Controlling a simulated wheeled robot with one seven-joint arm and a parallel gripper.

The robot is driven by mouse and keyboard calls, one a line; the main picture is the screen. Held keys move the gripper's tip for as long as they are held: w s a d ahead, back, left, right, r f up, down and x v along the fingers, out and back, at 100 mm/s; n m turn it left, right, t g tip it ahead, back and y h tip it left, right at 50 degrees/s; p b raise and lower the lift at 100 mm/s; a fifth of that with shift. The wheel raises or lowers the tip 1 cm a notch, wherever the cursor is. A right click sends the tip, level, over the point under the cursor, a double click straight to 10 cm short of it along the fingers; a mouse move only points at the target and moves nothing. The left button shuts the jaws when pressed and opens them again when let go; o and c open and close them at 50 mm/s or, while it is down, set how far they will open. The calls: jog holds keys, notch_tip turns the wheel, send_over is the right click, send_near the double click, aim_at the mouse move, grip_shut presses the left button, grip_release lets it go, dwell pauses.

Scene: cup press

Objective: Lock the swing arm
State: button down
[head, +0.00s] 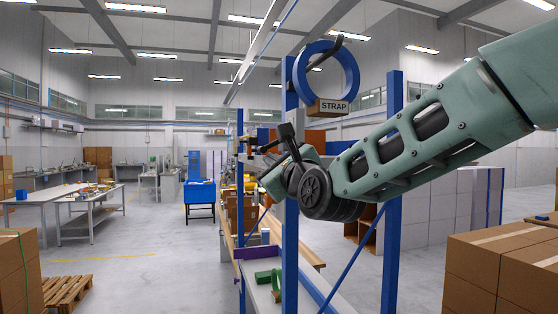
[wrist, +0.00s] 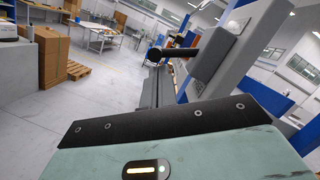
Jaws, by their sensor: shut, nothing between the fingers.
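A black lever with a round knob (wrist: 157,53) sticks out leftward from a grey box (wrist: 214,50) on an upright post in the wrist view. In the head view, a dark block with a rod (head: 288,138) shows at the blue post, just above my wrist. My gripper (wrist: 157,84) is shut and empty, its dark fingers just below the lever knob in the picture. I cannot tell whether they touch it. In the head view my wrist hides most of the fingers. I cannot tell for certain which part is the swing arm.
Blue posts (head: 392,200) frame a bench beside my arm. A blue ring (head: 349,78) with a STRAP label (head: 333,107) hangs above it. A green part (head: 268,278) lies on the bench. Cardboard boxes (head: 505,270) stand at the right.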

aim_at(262, 150)
jog(key=shift+a+m+b, duration=0.1)
jog(key=shift+m+b, duration=0.2)
jog(key=shift+b, duration=0.35)
jog(key=shift+s+a+r+m+h+b, duration=0.1)
jog(key=shift+a+m+h+b, duration=0.2)
jog(key=shift+m+b, duration=0.75)
jog(key=m+b, duration=0.2)
jog(key=b, duration=0.1)
jog(key=a+r+m+t+h+b, duration=0.1)
jog(key=m+b, duration=0.1)
jog(key=b, duration=0.1)
jog(key=r+m+h+b, duration=0.1)
jog(key=m+b, duration=0.1)
jog(key=b, duration=0.1)
jog(key=shift+s+a, duration=0.15)
jog(key=shift+s, duration=0.05)
jog(key=shift+a+r+m+t+h+b, duration=0.15)
jog(key=shift+r+m+h+b, duration=0.45)
jog(key=shift+m, duration=0.65)
jog(key=shift+a+r+m+t+h+b, duration=0.1)
jog(key=shift+r+m+t+h+b, duration=0.2)
jog(key=shift+r+m+b, duration=0.55)
jog(key=shift+d+f+m, duration=0.1)
jog(key=shift+f+m, duration=0.1)
jog(key=shift+m, duration=0.35)
